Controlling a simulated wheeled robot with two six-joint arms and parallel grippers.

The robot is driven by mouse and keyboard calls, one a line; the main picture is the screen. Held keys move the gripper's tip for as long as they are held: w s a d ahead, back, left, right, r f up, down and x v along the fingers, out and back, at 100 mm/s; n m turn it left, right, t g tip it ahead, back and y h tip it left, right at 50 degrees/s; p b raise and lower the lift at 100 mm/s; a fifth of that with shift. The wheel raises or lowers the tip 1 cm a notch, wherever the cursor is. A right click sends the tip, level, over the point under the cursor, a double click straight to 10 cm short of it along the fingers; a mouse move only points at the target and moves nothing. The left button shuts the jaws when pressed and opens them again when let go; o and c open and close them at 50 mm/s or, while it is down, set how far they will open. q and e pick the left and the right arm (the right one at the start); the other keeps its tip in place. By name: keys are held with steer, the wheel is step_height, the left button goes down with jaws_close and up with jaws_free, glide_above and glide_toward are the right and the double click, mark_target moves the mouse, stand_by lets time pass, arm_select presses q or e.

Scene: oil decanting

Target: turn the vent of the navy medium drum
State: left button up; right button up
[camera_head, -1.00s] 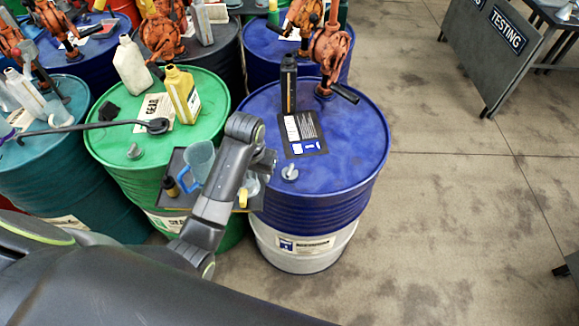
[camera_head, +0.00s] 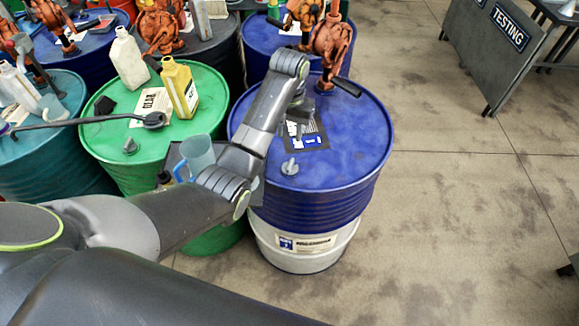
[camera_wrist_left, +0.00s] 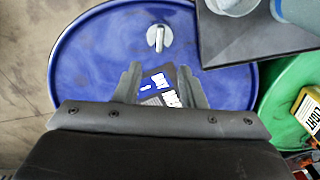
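The navy drum (camera_head: 345,150) stands right of centre on a white drum, with a blue top; it also shows in the left wrist view (camera_wrist_left: 90,60). Its vent (camera_head: 290,166) is a small pale grey knob with an upright tab near the front of the lid. In the left wrist view the vent (camera_wrist_left: 159,37) lies beyond my fingertips, apart from them. My left gripper (camera_head: 296,128) is over the lid, farther back than the vent, above the black label (camera_wrist_left: 160,85). In the left wrist view its two fingers (camera_wrist_left: 160,78) are spread with nothing between them. My right gripper is not in view.
An orange pump (camera_head: 330,45) with a black handle rises at the drum's back. A green drum (camera_head: 205,85) with bottles stands left. A dark tray (camera_wrist_left: 250,35) with a blue jug (camera_head: 197,155) sits beside the navy drum.

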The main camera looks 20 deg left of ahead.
mark_target(289, 164)
arm_select(q)
step_height(289, 164, down, 14)
steer(key=shift+r, duration=0.1)
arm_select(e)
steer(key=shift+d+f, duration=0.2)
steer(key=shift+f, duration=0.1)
arm_select(q)
steer(key=shift+c, duration=0.3)
jaws_close()
